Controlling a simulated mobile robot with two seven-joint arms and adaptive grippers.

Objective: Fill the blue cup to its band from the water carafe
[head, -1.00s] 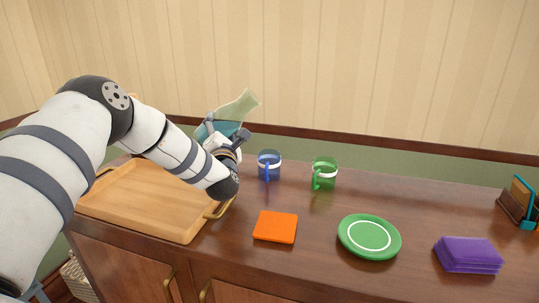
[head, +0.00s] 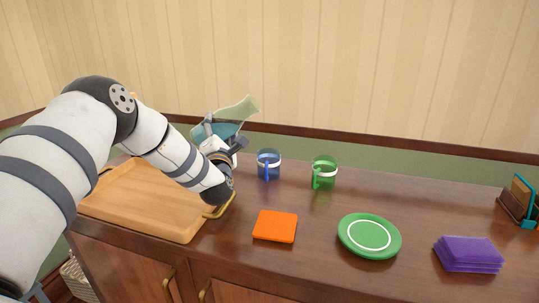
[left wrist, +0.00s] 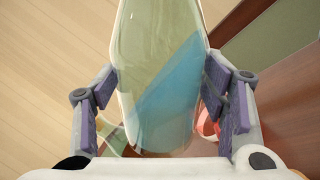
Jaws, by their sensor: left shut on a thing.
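The clear, yellowish carafe (head: 240,110) is held above the counter's back edge, tilted with its mouth up to the right. Blue-tinted water shows slanted inside it in the left wrist view (left wrist: 168,105). My left gripper (head: 224,133) is shut on the carafe, with a finger on each side of it. The blue cup (head: 269,170) stands upright on the counter, right of and below the carafe, with a pale band near its top. No stream shows between them. The water level in the cup cannot be made out. My right gripper is not in view.
A green cup (head: 324,178) with a pale band stands right of the blue cup. A wooden tray (head: 150,205) lies under my left arm. An orange square (head: 275,226), green plate (head: 369,237), purple stack (head: 468,254) and a holder (head: 518,208) are on the counter (head: 420,205).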

